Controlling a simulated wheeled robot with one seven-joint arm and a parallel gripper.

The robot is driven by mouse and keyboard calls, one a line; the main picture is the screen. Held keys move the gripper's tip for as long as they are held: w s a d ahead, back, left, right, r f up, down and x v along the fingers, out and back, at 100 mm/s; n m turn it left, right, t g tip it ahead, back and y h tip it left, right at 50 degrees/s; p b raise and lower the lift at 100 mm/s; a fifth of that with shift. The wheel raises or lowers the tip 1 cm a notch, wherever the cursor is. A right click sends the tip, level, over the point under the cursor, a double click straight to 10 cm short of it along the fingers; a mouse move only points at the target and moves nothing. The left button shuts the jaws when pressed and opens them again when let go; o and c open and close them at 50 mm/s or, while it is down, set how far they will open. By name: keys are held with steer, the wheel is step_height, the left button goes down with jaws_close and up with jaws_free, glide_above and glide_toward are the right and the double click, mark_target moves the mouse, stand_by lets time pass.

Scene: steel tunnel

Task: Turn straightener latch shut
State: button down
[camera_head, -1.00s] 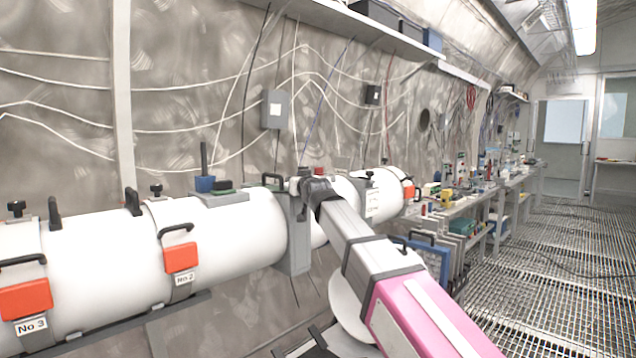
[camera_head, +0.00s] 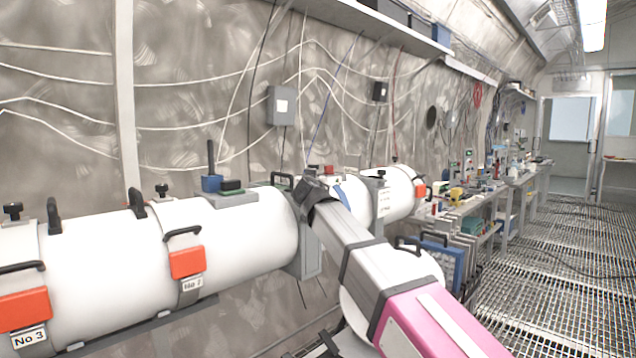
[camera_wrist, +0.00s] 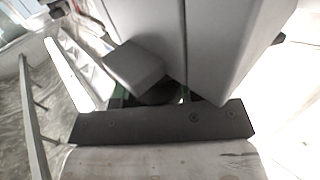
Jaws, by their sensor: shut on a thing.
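My gripper (camera_wrist: 155,98) is at the far end of my arm, by the grey upright housing (camera_head: 309,258) between the white pipe sections. In the head view my arm hides the jaws and whatever they hold. In the wrist view a small grey block (camera_wrist: 134,66) sits by the jaws, in front of a large grey body (camera_wrist: 235,50). The jaws are shut on a part that I take to be the straightener latch. Its shape and turn angle are hidden.
The white pipe (camera_head: 110,255) runs along the wall at left, with orange clamps No 2 (camera_head: 187,263) and No 3 (camera_head: 24,306). A blue-framed rack (camera_head: 443,262) stands right of my arm. Cluttered benches (camera_head: 500,190) line the wall beyond. The grated floor (camera_head: 550,260) at right is open.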

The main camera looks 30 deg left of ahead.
steer(key=shift+d+m+t+h, duration=0.15)
steer(key=shift+m+t+h, duration=0.25)
steer(key=shift+m+h, duration=0.85)
steer(key=shift+d+m+t+h, duration=0.15)
steer(key=shift+m+t+h, duration=0.45)
steer(key=shift+h, duration=1.15)
steer(key=shift+f+m+h, duration=0.1)
steer(key=shift+m+h, duration=0.2)
steer(key=shift+m, duration=0.05)
steer(key=c, duration=0.7)
jaws_free()
steer(key=s, duration=1)
steer(key=shift+s+d, duration=0.35)
